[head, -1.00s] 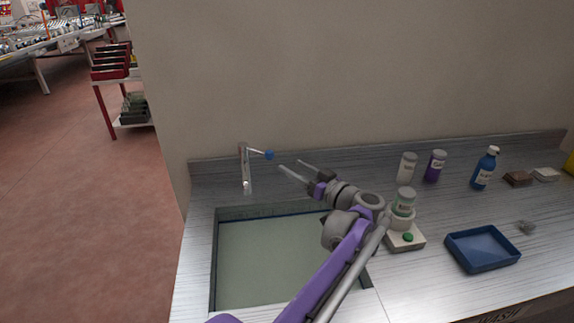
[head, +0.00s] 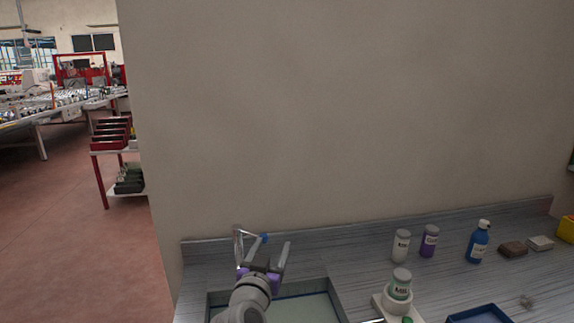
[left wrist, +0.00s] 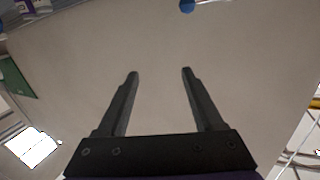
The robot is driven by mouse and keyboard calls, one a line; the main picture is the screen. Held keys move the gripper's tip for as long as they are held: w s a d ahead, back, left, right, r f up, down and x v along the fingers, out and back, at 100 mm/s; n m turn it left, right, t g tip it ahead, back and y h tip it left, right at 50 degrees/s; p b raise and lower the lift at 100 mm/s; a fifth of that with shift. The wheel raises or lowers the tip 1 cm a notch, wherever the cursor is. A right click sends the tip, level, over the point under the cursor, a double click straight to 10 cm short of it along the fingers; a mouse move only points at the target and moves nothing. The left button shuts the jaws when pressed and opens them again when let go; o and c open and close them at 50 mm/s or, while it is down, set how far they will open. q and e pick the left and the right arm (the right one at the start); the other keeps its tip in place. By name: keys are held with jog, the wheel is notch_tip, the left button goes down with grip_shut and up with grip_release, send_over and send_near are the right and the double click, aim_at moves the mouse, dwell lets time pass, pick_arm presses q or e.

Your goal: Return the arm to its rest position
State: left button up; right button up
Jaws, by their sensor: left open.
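My left gripper (head: 264,252) is open and empty in the head view. Its two fingers point up, in front of the faucet (head: 238,243) and its blue-tipped lever (head: 264,238) behind the sink. In the left wrist view the two fingers (left wrist: 159,72) stand apart with nothing between them, and the wall fills the space beyond. My left arm (head: 246,300) comes up from the bottom edge over the sink. My right gripper is not in view.
The sink (head: 312,306) lies below the arm. Right of it stand a jar on a white dispenser (head: 398,296), a white jar (head: 400,246), a purple jar (head: 429,241), a blue bottle (head: 478,243) and a blue tray (head: 480,314). The wall (head: 350,120) rises behind.

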pick_arm(q)
jog(key=s+a+f+n+g+y, duration=0.1)
jog(key=s+a+f+g, duration=0.3)
jog(key=s+f, duration=0.3)
jog(key=s+a+f+g+y+p, duration=0.1)
jog(key=s+a+f+g, duration=0.2)
jog(key=s, duration=1.1)
jog(key=s+a+f+n+g+y+p, duration=0.1)
jog(key=s+a+f+g, duration=0.3)
jog(key=s+a+f, duration=0.3)
jog(key=shift+s+a+f+n+g, duration=0.1)
jog(key=shift+s+f, duration=0.5)
jog(key=shift+f, duration=0.4)
jog(key=shift+s+d+f+n+g, duration=0.1)
jog(key=shift+s+f, duration=0.55)
jog(key=shift+f, duration=0.4)
jog(key=shift+s+a+f+n+g, duration=0.1)
jog(key=shift+s+f, duration=0.5)
jog(key=shift+f, duration=0.4)
jog(key=shift+w, duration=0.1)
